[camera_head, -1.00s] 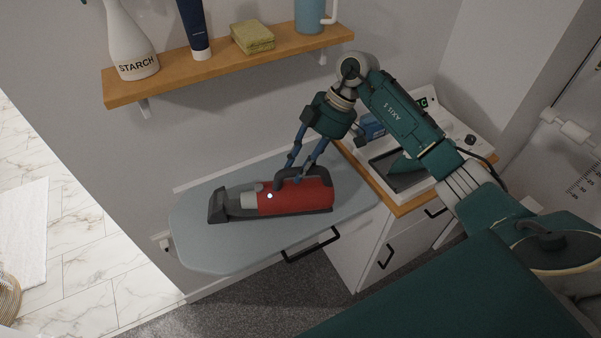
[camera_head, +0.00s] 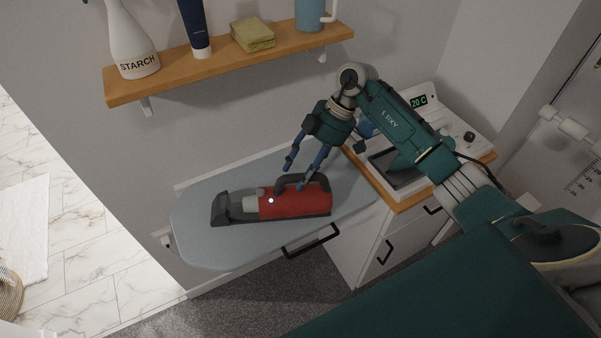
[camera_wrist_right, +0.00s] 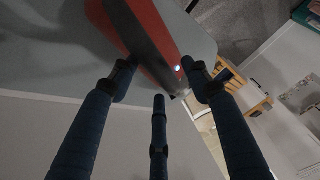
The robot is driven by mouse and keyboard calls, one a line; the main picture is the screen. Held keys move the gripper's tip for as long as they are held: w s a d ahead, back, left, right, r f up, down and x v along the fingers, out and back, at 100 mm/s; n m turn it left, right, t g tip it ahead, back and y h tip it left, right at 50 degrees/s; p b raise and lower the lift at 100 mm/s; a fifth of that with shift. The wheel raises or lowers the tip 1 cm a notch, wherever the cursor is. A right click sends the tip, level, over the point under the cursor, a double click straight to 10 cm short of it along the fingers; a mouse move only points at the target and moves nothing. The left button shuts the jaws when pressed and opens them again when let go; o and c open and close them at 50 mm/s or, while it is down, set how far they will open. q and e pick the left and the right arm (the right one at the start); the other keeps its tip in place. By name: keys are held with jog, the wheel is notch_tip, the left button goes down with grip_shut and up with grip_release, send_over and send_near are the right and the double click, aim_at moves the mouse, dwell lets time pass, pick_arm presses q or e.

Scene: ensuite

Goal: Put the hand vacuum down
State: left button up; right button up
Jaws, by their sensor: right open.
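The red and dark grey hand vacuum (camera_head: 300,203) lies on the grey ironing board (camera_head: 195,245) in the head view, its nozzle to the left and its handle up. My right gripper (camera_head: 294,176) is open with its fingertips just above and beside the vacuum's handle; I cannot tell whether a finger touches it. In the right wrist view the red vacuum (camera_wrist_right: 157,38) shows beyond the spread blue fingers of my right gripper (camera_wrist_right: 160,78), with nothing held between them. My left gripper is not in view.
A wooden shelf (camera_head: 230,68) above the board holds a starch bottle (camera_head: 132,45), a dark tube (camera_head: 194,28), a yellow sponge (camera_head: 253,36) and a blue mug (camera_head: 310,14). A white cabinet (camera_head: 385,250) with a wooden top stands right of the board. The board's left part is clear.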

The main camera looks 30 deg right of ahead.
jog(key=b+v, duration=0.4)
jog(key=v, duration=0.7)
jog(key=shift+d+r, duration=0.1)
